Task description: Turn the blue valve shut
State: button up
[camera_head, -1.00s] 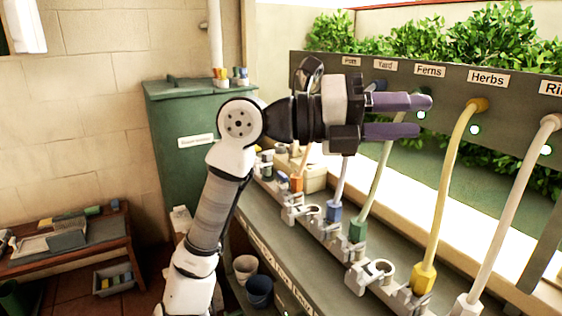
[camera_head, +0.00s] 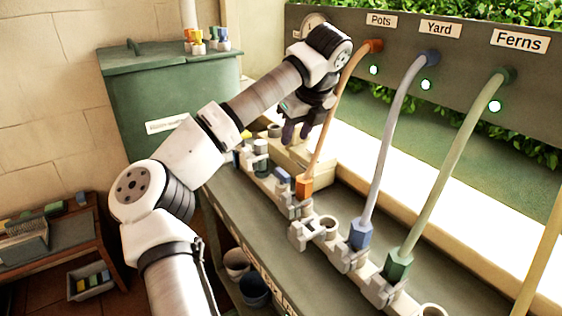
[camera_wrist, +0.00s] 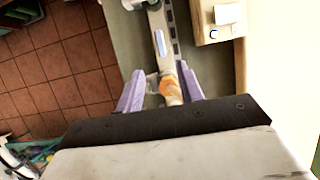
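In the head view a blue hose fitting (camera_head: 361,235) sits on the rail under the Yard hose, and a small blue part (camera_head: 282,175) shows beside the orange fitting (camera_head: 304,187). I cannot tell which blue part is the valve. My gripper (camera_head: 296,138) points down above the far part of the bench, behind the orange hose. In the wrist view my gripper (camera_wrist: 160,76) has its purple fingers apart, with an orange part (camera_wrist: 170,90) showing between them. I cannot tell whether they touch it.
Orange, blue and green hoses run from the panel labelled Pots, Yard (camera_head: 439,28) and Ferns down to the rail. Green lights glow beneath the ports. A cream box (camera_head: 315,165) stands behind the rail. A green cabinet (camera_head: 170,95) is at the back left.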

aim_at(282, 172)
jog(key=p+x, duration=0.1)
jog(key=x, duration=1.2)
jog(key=shift+f+p, duration=0.25)
jog(key=shift+p, duration=0.15)
grip_shut()
